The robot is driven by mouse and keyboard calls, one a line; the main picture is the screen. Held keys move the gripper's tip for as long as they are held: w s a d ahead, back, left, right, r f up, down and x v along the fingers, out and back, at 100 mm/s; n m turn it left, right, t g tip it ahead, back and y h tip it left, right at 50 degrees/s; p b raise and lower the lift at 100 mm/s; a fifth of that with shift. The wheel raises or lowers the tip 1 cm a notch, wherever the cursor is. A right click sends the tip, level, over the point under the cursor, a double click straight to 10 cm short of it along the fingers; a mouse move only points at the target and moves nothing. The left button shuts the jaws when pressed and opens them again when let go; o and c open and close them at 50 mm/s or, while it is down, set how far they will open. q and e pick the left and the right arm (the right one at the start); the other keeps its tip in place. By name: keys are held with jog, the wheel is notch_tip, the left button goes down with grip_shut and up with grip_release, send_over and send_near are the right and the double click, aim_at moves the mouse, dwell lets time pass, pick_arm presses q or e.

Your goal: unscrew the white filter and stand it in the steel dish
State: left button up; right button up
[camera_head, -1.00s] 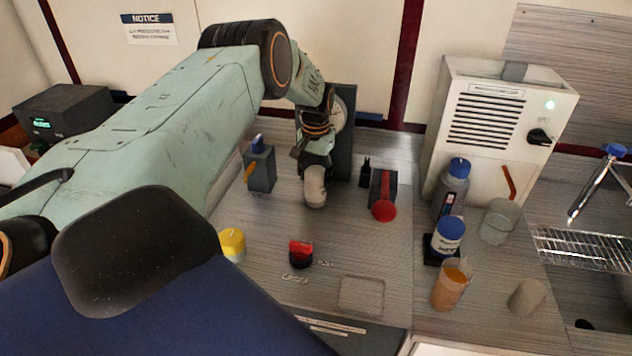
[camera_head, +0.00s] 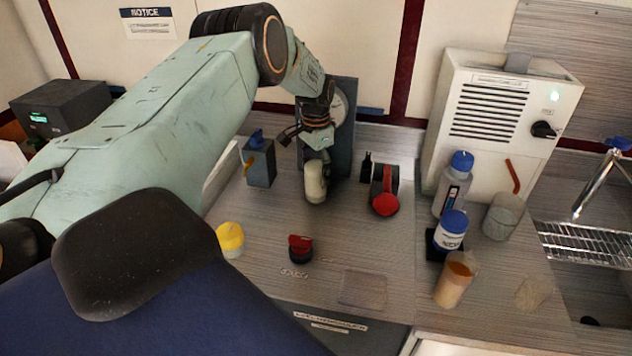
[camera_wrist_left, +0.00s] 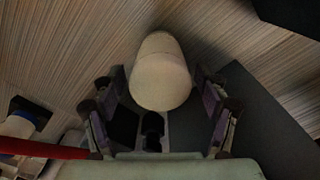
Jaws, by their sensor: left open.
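The white filter (camera_head: 316,183) is a pale cylinder in front of a dark upright panel (camera_head: 345,150) with a round gauge (camera_head: 338,107). My left gripper (camera_head: 316,150) is open above and behind it. In the left wrist view the filter (camera_wrist_left: 161,75) lies between the spread fingers, with a gap at each side. Its threaded end and what it joins are hidden. A shallow, pale square dish-like shape (camera_head: 363,289) is flat on the bench near the front edge; I cannot tell for sure that it is the steel dish. My right gripper is out of view.
A grey valve block (camera_head: 260,167) stands left of the filter, a red-handled one (camera_head: 384,203) right. A yellow cap (camera_head: 230,237) and red knob (camera_head: 300,248) are in front. Bottles (camera_head: 451,228), a beaker (camera_head: 454,284) and a white unit (camera_head: 500,120) crowd the right.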

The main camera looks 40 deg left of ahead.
pick_arm(q)
jog(key=m+b, duration=0.1)
jog(key=m, duration=0.2)
jog(key=shift+f+m, duration=0.1)
jog(key=shift+m, duration=0.2)
jog(key=m+b, duration=0.1)
jog(key=m, duration=0.2)
jog(key=m+b, duration=0.1)
jog(key=m, duration=0.3)
jog(key=shift+m, duration=0.4)
jog(key=shift+m+b, duration=0.3)
jog(key=shift+m, duration=0.4)
